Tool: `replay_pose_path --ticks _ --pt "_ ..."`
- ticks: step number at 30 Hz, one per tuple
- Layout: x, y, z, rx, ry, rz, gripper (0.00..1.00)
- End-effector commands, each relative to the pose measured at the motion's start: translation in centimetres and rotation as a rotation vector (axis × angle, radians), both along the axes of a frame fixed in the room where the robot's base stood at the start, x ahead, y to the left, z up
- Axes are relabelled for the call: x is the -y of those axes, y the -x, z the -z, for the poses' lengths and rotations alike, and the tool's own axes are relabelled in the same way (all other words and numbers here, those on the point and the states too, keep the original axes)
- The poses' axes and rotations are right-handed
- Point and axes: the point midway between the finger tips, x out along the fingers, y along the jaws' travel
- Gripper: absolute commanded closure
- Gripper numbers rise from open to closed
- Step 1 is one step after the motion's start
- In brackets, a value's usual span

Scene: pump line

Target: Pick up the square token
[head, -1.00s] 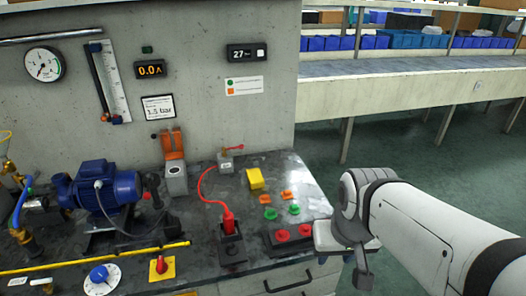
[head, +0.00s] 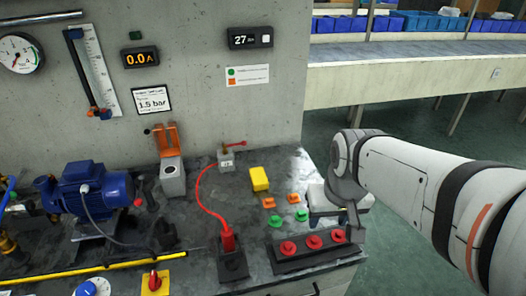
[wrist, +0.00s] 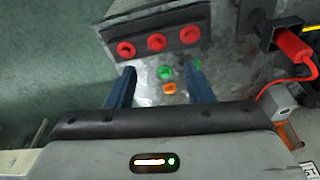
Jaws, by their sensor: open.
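Two flat orange tokens, which look square, lie on the grey bench top in the head view: a left one (head: 268,203) and a right one (head: 294,198). One orange token (wrist: 169,88) shows in the wrist view, between my fingers in the picture and below a green token. Two round green tokens, left (head: 277,222) and right (head: 302,216), lie just in front of the orange ones. My gripper (wrist: 160,71) is open and empty, its two blue fingers apart. In the head view its hand is at the bench's right edge, right of the tokens; the fingers are mostly hidden there.
A dark panel with three red round pieces (head: 313,242) lies at the bench's front right. A yellow block (head: 259,179) sits behind the tokens. A red plug (head: 228,238) with a looping red cable stands left of them. Open floor lies right of the bench.

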Motion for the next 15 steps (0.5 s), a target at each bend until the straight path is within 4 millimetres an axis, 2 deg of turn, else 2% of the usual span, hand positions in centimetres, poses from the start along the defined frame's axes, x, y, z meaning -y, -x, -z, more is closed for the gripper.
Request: replay_pose_path --ticks 5,8,12,15 --pt "-1.7 -6.7 1.2 -0.032 0.0 -0.041 0.53" --pt "-3.3 -10.7 2.5 -0.047 0.002 -0.069 0.53" --pt "-5.7 -15.8 5.3 -0.066 0.004 -0.107 0.53" --pt "-7.4 -18.6 7.4 -0.077 0.007 -0.129 0.53"
